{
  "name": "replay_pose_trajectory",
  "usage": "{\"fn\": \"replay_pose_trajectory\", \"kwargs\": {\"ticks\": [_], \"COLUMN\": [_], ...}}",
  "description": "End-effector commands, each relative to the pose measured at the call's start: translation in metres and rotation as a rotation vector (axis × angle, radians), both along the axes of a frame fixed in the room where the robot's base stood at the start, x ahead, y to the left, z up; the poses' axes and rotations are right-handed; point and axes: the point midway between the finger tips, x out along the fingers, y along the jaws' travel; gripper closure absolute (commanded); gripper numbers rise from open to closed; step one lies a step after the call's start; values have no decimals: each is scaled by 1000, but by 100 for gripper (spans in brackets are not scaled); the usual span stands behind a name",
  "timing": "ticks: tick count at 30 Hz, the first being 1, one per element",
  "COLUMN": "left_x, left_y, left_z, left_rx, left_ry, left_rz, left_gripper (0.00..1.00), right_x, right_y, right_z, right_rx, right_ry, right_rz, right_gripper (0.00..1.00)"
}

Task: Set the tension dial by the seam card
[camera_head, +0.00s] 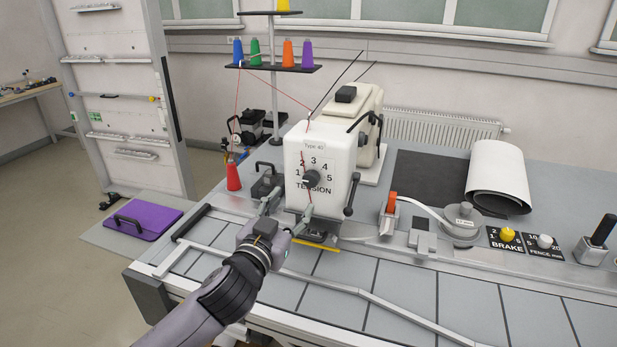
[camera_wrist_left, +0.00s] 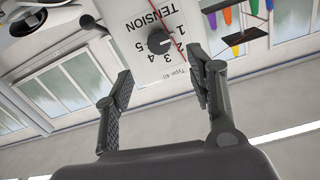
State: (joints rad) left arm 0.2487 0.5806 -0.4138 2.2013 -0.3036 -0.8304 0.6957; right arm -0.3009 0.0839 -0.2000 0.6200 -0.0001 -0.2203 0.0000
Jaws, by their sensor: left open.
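The tension dial (camera_head: 311,178) is a dark round knob on the white front of the sewing machine (camera_head: 330,165), with numbers 1 to 5 around it and the word TENSION below. Its exact setting is too small to tell. My left gripper (camera_head: 290,207) is open and empty, in front of and below the dial, apart from it. In the left wrist view the dial (camera_wrist_left: 159,41) appears upside down, beyond and between the two open fingers (camera_wrist_left: 161,75). A label reading Type 40 (camera_head: 314,145) sits above the numbers. I cannot make out a seam card. My right gripper is not in view.
A red thread runs down from the spool rack (camera_head: 280,68) near the machine front. A red cone (camera_head: 233,175) stands left of the machine. To the right are an orange-topped tape holder (camera_head: 390,203), a round weight (camera_head: 464,218), BRAKE and FENCE knobs (camera_head: 508,234).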

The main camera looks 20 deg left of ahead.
Motion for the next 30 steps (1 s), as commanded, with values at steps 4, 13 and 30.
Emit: {"fn": "replay_pose_trajectory", "kwargs": {"ticks": [4, 13, 30], "left_x": [30, 82, 107], "left_y": [-1, -5, -7], "left_z": [3, 2, -1], "left_rx": [2, 1, 0], "left_ry": [1, 2, 2], "left_rz": [2, 1, 0], "left_gripper": [49, 49, 49], "right_x": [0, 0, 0], "right_y": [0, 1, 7], "right_z": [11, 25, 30], "right_rx": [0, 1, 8], "right_ry": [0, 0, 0], "right_rz": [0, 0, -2], "right_gripper": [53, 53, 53]}}
